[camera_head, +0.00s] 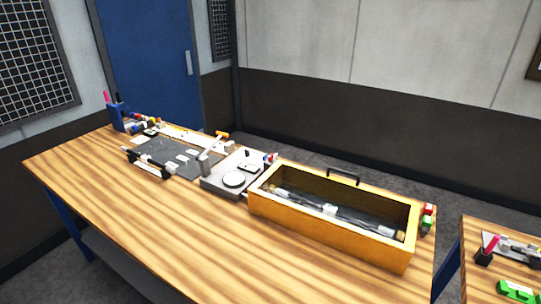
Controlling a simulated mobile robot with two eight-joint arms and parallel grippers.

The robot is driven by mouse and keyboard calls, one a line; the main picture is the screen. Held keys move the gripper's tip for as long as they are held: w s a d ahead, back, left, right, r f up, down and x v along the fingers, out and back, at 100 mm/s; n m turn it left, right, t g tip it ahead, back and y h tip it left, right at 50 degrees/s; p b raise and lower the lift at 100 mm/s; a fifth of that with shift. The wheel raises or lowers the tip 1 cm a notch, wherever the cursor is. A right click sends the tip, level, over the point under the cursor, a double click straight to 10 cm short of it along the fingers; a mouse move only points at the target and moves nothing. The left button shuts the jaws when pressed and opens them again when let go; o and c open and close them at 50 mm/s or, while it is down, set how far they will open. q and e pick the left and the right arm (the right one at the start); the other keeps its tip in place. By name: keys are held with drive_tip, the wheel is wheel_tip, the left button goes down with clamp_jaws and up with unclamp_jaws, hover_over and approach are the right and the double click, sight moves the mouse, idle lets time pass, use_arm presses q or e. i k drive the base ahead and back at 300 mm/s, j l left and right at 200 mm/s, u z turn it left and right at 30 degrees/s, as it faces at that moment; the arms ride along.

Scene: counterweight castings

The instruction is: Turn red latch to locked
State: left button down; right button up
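A yellow-orange open box (330,233) stands at the right end of the wooden workbench (150,235). A small red part (429,208) shows just outside the box's right end, with a small green part (425,228) below it. The red part may be the latch, but it is too small to tell its shape or whether it is locked. Neither of my grippers is in view, and nothing of mine touches the box.
A dark rod-like assembly (340,215) lies inside the box. A grey device (230,180) with a round white disc stands left of it, then a dark mat (180,157) with small parts. A second table (475,245) is at right. The bench's front left is clear.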

sight(270, 158)
drive_tip(key=i+j+z, duration=0.15)
drive_tip(key=j, duration=0.2)
drive_tip(key=i+j+z, duration=0.1)
drive_tip(key=j, duration=0.25)
drive_tip(key=i+j+z, duration=0.25)
drive_tip(key=i+j, duration=0.15)
drive_tip(key=j, duration=0.35)
drive_tip(key=i+j+z, duration=0.15)
drive_tip(key=j, duration=0.25)
drive_tip(key=j+z, duration=0.15)
drive_tip(key=j, duration=0.2)
drive_tip(key=i, duration=0.05)
